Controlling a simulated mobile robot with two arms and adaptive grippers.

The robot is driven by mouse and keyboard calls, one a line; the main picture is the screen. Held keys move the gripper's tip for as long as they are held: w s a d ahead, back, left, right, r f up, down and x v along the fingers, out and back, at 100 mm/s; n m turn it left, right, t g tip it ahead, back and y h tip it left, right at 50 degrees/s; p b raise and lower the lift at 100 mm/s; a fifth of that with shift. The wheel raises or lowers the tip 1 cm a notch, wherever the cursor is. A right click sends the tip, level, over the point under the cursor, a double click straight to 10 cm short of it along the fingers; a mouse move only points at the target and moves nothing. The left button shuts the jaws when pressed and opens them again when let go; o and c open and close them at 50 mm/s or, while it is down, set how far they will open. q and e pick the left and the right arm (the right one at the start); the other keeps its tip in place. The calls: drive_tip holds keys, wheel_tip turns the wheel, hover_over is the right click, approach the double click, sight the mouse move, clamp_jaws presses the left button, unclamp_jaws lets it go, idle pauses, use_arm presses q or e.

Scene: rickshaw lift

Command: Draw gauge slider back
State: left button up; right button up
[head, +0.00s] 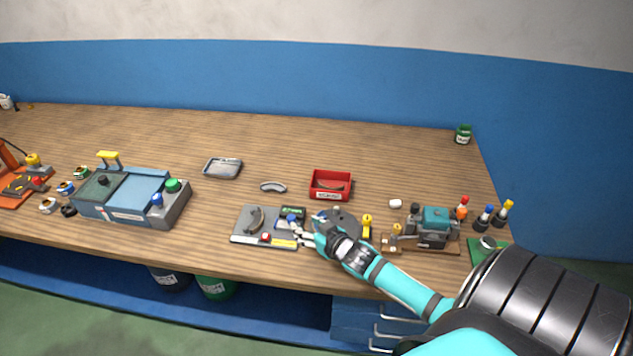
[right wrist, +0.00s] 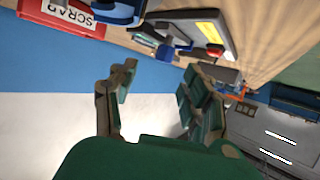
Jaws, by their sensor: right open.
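The gauge is a grey plate (head: 240,232) at the front of the bench, with a curved pad (head: 257,218), a dark display (head: 292,212), a yellow strip (head: 284,244) and a red button (head: 266,237). A blue piece (head: 291,222), seemingly the slider, sits at its right part. My right gripper (head: 305,240) is at the plate's right end, close to the blue piece. In the right wrist view the open, empty fingers (right wrist: 156,88) are apart from the plate (right wrist: 222,32) and blue piece (right wrist: 177,36); contact cannot be told. My left gripper is out of view.
A red bin (head: 331,196) marked SCRAP stands behind my right gripper. A round grey disc (head: 347,217) and a teal machine (head: 435,222) lie to the right. A blue-grey machine (head: 135,197) stands left. Bench between it and the gauge is clear.

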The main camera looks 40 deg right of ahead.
drive_tip(key=shift+v, duration=2.15)
drive_tip(key=s+a+n+g+y, duration=0.1)
drive_tip(key=s+a+n+g, duration=0.2)
drive_tip(key=s+a+g, duration=1.2)
drive_tip(key=s+a+f+t+b, duration=0.1)
drive_tip(key=s+f, duration=0.2)
drive_tip(key=f, duration=0.7)
drive_tip(key=s+a+f+t+b, duration=0.1)
drive_tip(key=s+f+t+b, duration=0.15)
drive_tip(key=f, duration=0.85)
drive_tip(key=s+a+f, duration=0.1)
drive_tip(key=s+f, duration=0.3)
drive_tip(key=f, duration=0.6)
drive_tip(key=s+d+f+b, duration=0.2)
drive_tip(key=s+d+f, duration=0.1)
drive_tip(key=s+f, duration=1.2)
drive_tip(key=shift+s+f+g+b, duration=0.25)
drive_tip(key=shift+f+g+b, duration=0.2)
drive_tip(key=shift+f, duration=0.5)
